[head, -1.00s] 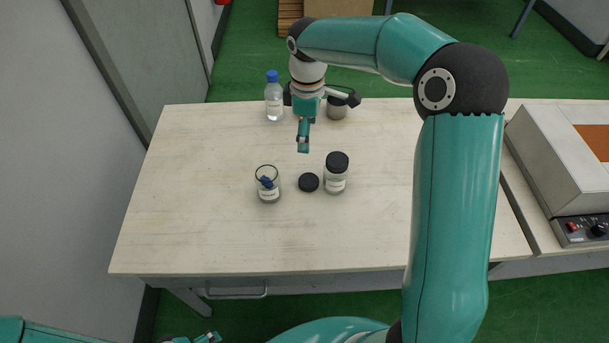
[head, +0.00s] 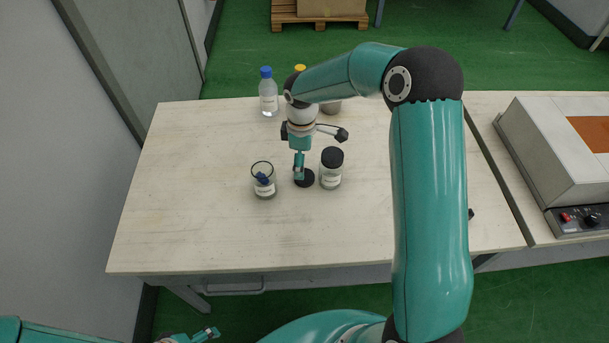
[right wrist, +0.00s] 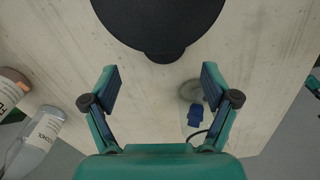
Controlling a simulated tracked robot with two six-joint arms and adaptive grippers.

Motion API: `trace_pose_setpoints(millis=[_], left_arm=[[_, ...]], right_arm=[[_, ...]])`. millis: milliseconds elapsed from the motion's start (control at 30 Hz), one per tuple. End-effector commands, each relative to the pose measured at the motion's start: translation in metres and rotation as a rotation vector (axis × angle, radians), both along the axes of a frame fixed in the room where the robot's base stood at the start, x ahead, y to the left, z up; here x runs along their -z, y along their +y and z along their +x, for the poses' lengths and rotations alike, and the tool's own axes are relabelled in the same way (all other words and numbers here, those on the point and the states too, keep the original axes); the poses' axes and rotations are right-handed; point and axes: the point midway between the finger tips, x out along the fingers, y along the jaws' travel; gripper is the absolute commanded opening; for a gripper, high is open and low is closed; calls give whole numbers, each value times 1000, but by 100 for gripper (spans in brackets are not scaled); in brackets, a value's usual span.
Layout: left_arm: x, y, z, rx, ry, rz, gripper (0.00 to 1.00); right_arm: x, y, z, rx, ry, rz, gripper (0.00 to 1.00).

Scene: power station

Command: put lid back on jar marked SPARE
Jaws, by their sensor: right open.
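A blue-capped bottle (head: 268,98) stands at the back of the table, with a yellow cap and a grey container (head: 331,107) partly behind my right arm. A grey box with a control panel (head: 572,150) stands on the right. The table's left and front are clear.

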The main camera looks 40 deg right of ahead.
Motion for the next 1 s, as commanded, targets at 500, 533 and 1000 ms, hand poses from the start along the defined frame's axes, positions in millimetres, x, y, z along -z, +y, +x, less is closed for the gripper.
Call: trace_pose_setpoints(millis=[500,533,1000], left_arm=[[-6,0,0,0,0,0,82],[-8,0,0,0,0,0,82],[-11,0,0,0,0,0,82]], right_arm=[[18,2,-4,-1,6,0,86],[22,2,-4,-2,5,1,86],[53,3,-4,-1,-1,-1,86]])
